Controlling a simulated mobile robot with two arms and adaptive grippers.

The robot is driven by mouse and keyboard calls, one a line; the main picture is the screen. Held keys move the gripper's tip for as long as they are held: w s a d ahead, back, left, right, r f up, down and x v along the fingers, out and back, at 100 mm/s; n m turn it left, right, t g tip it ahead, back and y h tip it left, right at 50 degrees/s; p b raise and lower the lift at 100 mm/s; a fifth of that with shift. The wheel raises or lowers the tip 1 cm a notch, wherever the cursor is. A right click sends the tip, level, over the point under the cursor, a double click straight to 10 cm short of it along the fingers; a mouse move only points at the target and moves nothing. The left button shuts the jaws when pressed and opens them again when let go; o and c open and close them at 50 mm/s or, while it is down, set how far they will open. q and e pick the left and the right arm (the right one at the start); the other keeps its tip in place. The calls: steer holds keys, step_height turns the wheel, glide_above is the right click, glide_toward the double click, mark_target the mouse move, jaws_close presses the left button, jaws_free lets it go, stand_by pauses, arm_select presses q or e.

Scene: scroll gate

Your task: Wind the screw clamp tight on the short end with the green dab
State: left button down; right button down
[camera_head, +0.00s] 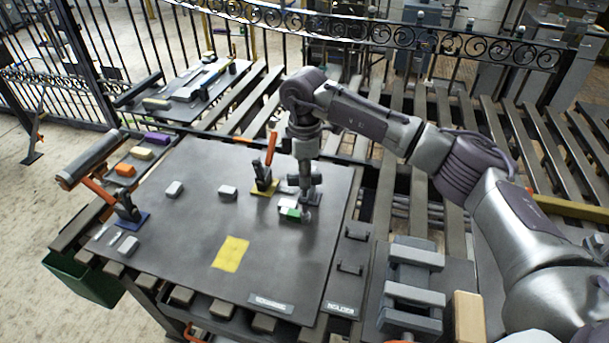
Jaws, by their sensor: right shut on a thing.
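My right gripper (307,190) reaches down over the dark grey board from the upper right. It is shut on a small dark piece, apparently the screw clamp (312,198), which is mostly hidden by the fingers. Just below and left of it lies a short pale end with a green dab (290,212). The clamp is close beside this end; I cannot tell whether its jaws touch it or how tight the screw is. My left gripper is not in view.
A toggle clamp (264,178) with an orange handle and yellow base stands just left of my gripper. Another on a blue base (128,213) stands at the board's left. A yellow patch (231,253) marks the board (185,265). Grey blocks (412,285) stand at right.

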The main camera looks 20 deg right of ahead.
steer(key=shift+w+r+m, duration=0.2)
steer(key=shift+r+m, duration=0.15)
steer(key=shift+m, duration=0.75)
steer(key=c, duration=1.2)
jaws_free()
steer(key=shift+o, duration=0.6)
steer(key=shift+s+f, duration=0.15)
step_height(320, 180, up, 12)
